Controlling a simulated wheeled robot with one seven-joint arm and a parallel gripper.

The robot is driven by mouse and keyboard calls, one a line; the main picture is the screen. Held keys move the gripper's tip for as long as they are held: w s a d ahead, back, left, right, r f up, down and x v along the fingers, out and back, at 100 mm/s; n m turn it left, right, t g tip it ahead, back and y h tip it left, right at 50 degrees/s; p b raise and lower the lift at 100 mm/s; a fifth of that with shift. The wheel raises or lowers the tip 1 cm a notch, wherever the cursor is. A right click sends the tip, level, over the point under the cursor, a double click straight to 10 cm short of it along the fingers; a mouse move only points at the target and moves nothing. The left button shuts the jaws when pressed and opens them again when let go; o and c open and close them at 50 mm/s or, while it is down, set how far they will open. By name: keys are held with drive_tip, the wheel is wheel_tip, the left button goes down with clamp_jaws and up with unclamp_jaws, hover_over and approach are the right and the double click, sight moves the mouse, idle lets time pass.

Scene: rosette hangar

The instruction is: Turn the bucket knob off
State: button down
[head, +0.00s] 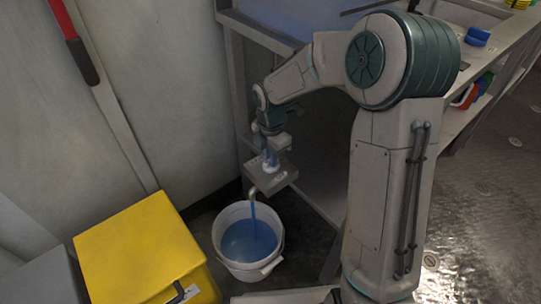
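A white bucket (229,261) stands on the floor below my arm and holds blue liquid (249,241). A thin blue stream (253,213) runs into it from a short bent spout (251,194). The spout comes out from under a pale grey block (273,181). My gripper (270,163) points down just above this block. A small whitish-blue part shows between or beside the fingers; it may be the knob, but I cannot tell its position or whether the fingers touch it. The fingers are too small and overlapped to show whether they are open or shut.
A yellow box (140,250) with a black handle stands left of the bucket. A workbench (490,60) with blue items (477,36) and a lower shelf is at the right. A red and black handle (75,42) is on the left wall. Open floor lies at the far right.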

drive_tip(key=shift+r+m+p, duration=0.1)
drive_tip(key=shift+m+p, duration=0.25)
drive_tip(key=shift+m, duration=0.05)
drive_tip(key=shift+r+m+p, duration=0.1)
drive_tip(key=shift+m+p, duration=0.65)
drive_tip(key=shift+m, duration=0.25)
drive_tip(key=m+p, duration=0.2)
drive_tip(key=m, duration=0.3)
drive_tip(key=m+p, duration=0.2)
drive_tip(key=m, duration=0.3)
drive_tip(key=shift+m, duration=0.4)
drive_tip(key=m, duration=0.4)
drive_tip(key=shift+p, duration=0.3)
drive_tip(key=shift+m, duration=0.3)
drive_tip(key=c, duration=1.4)
unclamp_jaws()
drive_tip(key=shift+c, duration=0.2)
